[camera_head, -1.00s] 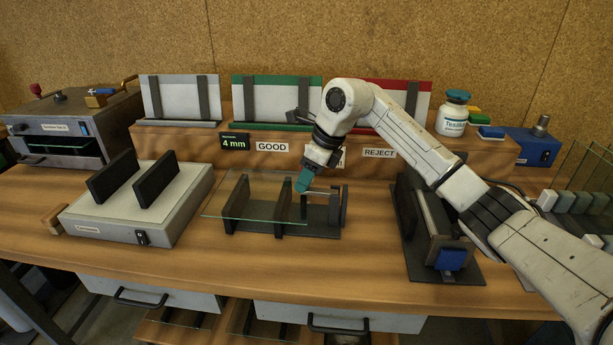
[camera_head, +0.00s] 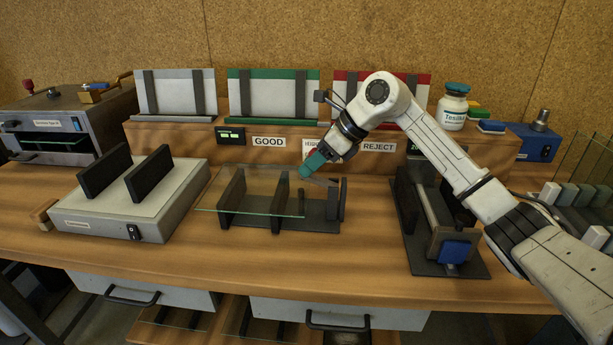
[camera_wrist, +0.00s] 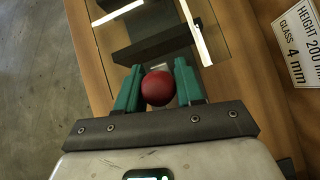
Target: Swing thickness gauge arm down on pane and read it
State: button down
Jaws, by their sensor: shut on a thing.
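A clear glass pane (camera_head: 255,207) lies flat across the dark supports of the gauge stand (camera_head: 310,226). The gauge arm (camera_head: 322,181), a thin light rod, runs from the stand's right side up to my gripper (camera_head: 304,174), above the pane's right end. In the wrist view my gripper (camera_wrist: 157,72), with teal fingers, is shut on a round red knob (camera_wrist: 158,88). The knob is hidden by the fingers in the head view. A small black display (camera_head: 230,136) behind the stand shows short green dashes, with no thickness figure legible.
A white device with two black plates (camera_head: 132,205) stands left of the stand. A dark fixture with a blue block (camera_head: 453,252) stands to the right. The bench front is clear.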

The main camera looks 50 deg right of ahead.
jog(key=shift+s+d+r+t+y, duration=0.15)
jog(key=shift+s+r+t+y, duration=0.05)
jog(key=shift+t+y, duration=0.1)
jog(key=c, duration=0.8)
grip_release()
jog(key=v, duration=1)
jog(key=shift+s+d+r+b, duration=0.15)
jog(key=shift+s+r+b, duration=0.05)
jog(key=shift+s+b, duration=0.15)
